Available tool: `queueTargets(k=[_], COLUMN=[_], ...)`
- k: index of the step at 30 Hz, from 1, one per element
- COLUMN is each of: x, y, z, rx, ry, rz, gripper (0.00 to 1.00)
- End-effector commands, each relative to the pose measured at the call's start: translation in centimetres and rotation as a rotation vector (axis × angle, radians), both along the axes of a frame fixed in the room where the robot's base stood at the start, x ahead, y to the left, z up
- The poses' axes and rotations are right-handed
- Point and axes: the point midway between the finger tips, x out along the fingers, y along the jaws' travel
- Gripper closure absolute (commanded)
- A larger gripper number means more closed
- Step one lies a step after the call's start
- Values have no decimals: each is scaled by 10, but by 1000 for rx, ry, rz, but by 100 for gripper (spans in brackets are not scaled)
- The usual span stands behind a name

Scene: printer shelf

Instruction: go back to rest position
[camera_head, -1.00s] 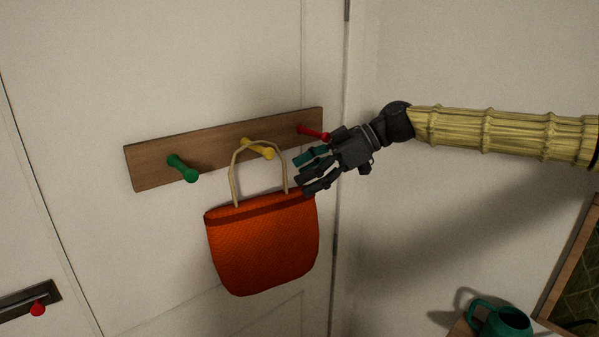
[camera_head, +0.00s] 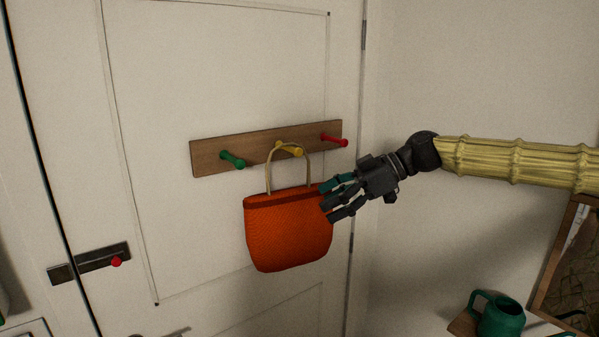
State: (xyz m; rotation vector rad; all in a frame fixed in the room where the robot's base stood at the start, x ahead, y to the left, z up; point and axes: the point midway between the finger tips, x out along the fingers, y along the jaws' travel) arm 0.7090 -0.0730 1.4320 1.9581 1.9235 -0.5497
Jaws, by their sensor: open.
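My gripper (camera_head: 333,199) is open and appears empty. It reaches in from the right, and its fingertips are at the right edge of the orange bag (camera_head: 288,232) in the picture. I cannot tell whether they touch it. The bag hangs upright by its beige handle from the yellow peg (camera_head: 289,149), the middle peg of the wooden rack (camera_head: 208,157). My arm is held out roughly level, coming from the right side.
The rack on the white door also has a green peg (camera_head: 232,159) and a red peg (camera_head: 335,140), both bare. A latch with a red knob (camera_head: 116,262) is at lower left. A green watering can (camera_head: 501,317) and a framed picture (camera_head: 570,262) are at lower right.

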Motion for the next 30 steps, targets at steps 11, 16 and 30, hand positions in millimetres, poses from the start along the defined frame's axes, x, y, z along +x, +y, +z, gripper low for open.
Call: queueTargets(k=[11, 16, 30], x=[-4, -12, -93], y=[26, 47, 84], z=[-83, -145, -399], rx=[-34, -65, -240], ry=[136, 236, 612], rz=[-79, -131, -419], gripper=[24, 24, 24])
